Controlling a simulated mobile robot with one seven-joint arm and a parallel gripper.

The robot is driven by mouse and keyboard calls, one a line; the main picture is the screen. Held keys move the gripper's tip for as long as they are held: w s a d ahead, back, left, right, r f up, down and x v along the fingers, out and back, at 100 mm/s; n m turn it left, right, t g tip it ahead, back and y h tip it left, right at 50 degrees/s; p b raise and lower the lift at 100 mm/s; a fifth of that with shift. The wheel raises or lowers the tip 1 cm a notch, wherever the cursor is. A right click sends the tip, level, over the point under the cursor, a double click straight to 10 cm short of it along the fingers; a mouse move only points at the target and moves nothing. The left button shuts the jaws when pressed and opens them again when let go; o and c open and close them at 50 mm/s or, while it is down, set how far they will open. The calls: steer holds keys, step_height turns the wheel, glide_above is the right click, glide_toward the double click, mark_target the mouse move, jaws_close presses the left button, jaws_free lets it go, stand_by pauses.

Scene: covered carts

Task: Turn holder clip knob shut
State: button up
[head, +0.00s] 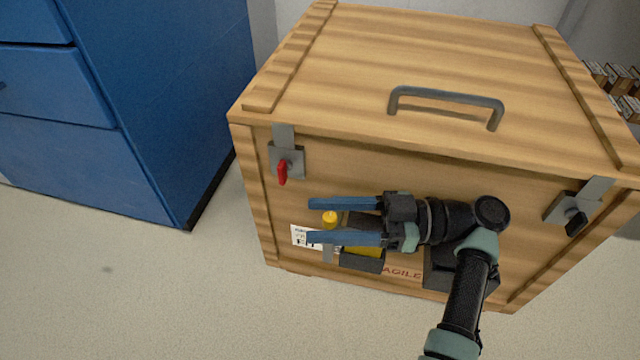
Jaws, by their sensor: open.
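A wooden crate (450,50) has a holder on its front with a yellow knob (330,218) at its left end. The knob shows between the two blue fingers of my gripper (310,221). The fingers are apart and point left; I cannot tell whether they touch the knob or are in front of it. A grey clip strip (328,254) shows below the lower finger. A yellow item sits in a dark holder pocket (361,261), partly hidden by my gripper.
A latch with a red knob (283,172) is at the crate's upper left, and one with a black knob (577,224) at the right. The lid has a grey handle (446,96). A blue cabinet (150,90) stands left. The floor (130,290) in front is clear.

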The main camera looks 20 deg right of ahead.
steer(key=shift+a+r+m+t+h+p, duration=0.1)
steer(key=shift+m+t+h+p, duration=0.3)
steer(key=shift+m+t, duration=0.3)
steer(key=shift+m+t+h, duration=0.5)
steer(key=shift+m+t, duration=0.1)
steer(key=shift+t, duration=0.5)
